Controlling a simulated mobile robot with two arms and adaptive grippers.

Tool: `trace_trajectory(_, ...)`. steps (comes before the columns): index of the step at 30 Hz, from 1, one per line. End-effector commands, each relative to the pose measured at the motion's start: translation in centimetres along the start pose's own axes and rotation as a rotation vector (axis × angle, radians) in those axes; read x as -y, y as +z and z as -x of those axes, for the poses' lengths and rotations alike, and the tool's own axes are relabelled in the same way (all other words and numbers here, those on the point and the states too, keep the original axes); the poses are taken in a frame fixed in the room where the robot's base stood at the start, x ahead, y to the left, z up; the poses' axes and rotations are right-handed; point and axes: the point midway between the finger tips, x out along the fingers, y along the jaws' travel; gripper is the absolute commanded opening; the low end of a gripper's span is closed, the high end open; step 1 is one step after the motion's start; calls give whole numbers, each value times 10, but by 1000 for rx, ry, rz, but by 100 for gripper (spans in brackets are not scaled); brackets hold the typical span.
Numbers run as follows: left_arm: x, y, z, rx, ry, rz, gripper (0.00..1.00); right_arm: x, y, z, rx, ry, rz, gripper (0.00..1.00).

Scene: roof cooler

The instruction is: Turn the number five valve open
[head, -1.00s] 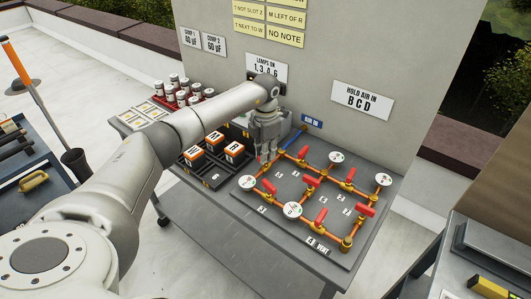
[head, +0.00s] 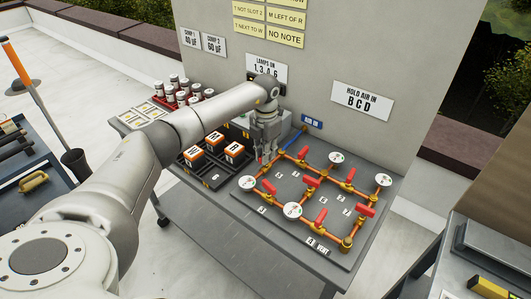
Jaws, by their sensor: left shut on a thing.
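The valve board (head: 290,240) carries copper pipes, round white gauges and several red valve handles, such as the one at the back (head: 303,153), the one at the left (head: 268,187) and the one at the front (head: 321,217). My left gripper (head: 265,158) points down at the board's back left corner, at the pipe end. It is shut on a valve handle there, which its fingers mostly hide. The small number tags on the board are too small to read surely, so I cannot tell which is number five. My right gripper is out of view.
Orange-topped boxes (head: 234,150) in a dark tray stand just left of the board. A red rack of small cans (head: 180,96) is farther left. The wall with signs (head: 362,99) rises close behind. The table's front strip is clear.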

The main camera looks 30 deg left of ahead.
Motion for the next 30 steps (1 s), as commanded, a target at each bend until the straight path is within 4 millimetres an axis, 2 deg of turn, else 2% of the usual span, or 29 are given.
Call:
trace_trajectory(1, 0, 0, 1, 1, 1, 0, 15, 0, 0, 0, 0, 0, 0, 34)
trace_trajectory(6, 0, 0, 1, 1, 1, 0, 34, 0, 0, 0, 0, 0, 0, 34)
trace_trajectory(17, 0, 0, 5, 2, 1, -1, 34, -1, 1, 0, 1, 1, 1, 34)
trace_trajectory(20, -1, 1, 17, 4, 1, 0, 34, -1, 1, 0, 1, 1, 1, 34)
trace_trajectory(30, 0, 1, 88, 5, 2, -1, 34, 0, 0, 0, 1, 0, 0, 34)
